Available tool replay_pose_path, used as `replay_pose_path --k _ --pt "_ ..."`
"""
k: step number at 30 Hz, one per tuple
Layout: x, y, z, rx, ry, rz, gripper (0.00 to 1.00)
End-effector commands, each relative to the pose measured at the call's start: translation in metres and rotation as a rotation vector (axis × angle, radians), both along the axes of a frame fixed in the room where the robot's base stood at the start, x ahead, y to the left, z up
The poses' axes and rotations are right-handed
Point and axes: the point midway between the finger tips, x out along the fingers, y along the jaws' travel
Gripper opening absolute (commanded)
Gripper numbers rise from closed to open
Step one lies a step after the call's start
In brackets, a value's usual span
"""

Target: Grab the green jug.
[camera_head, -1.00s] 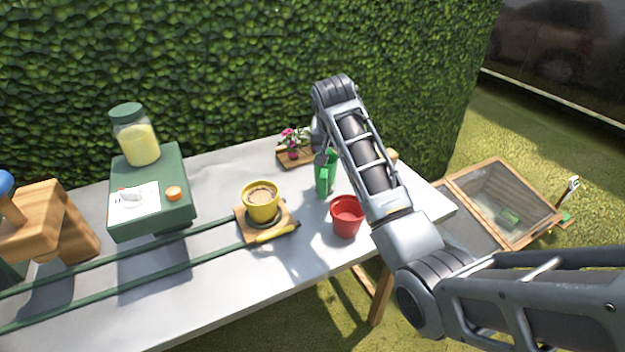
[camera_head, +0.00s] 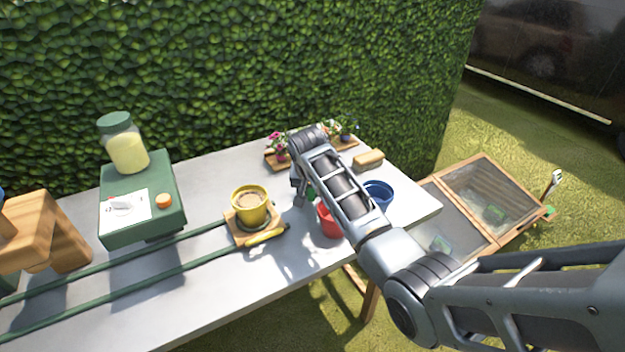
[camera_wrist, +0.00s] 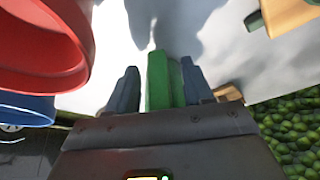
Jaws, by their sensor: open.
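The green jug (camera_wrist: 166,80) shows as a green upright strip between the two fingers of my gripper (camera_wrist: 160,78) in the wrist view. The fingers are open, one on each side of it. I cannot tell whether either finger touches it. In the head view my gripper (camera_head: 300,192) is low over the table, and only a small bit of the green jug (camera_head: 311,193) shows behind my arm. The rest of the jug is hidden.
A red pot (camera_head: 328,221) stands close beside my gripper, and a blue pot (camera_head: 379,193) is to the right of my arm. A yellow pot (camera_head: 249,206) stands on a wooden board to the left. Potted flowers (camera_head: 279,147) are behind on the table (camera_head: 205,185).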

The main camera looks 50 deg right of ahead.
Motion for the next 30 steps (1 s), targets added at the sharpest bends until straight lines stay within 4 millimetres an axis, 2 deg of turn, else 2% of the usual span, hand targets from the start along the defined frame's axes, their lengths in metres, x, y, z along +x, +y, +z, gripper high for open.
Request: replay_pose_path --k 9,25,30 --pt "0.0015 -0.0018 -0.0063 0.000 0.000 0.000 0.51" --pt "0.0016 -0.0019 -0.0059 -0.001 0.000 0.001 0.01" --pt "0.0015 -0.0019 -0.0058 -0.001 -0.001 0.000 0.00"
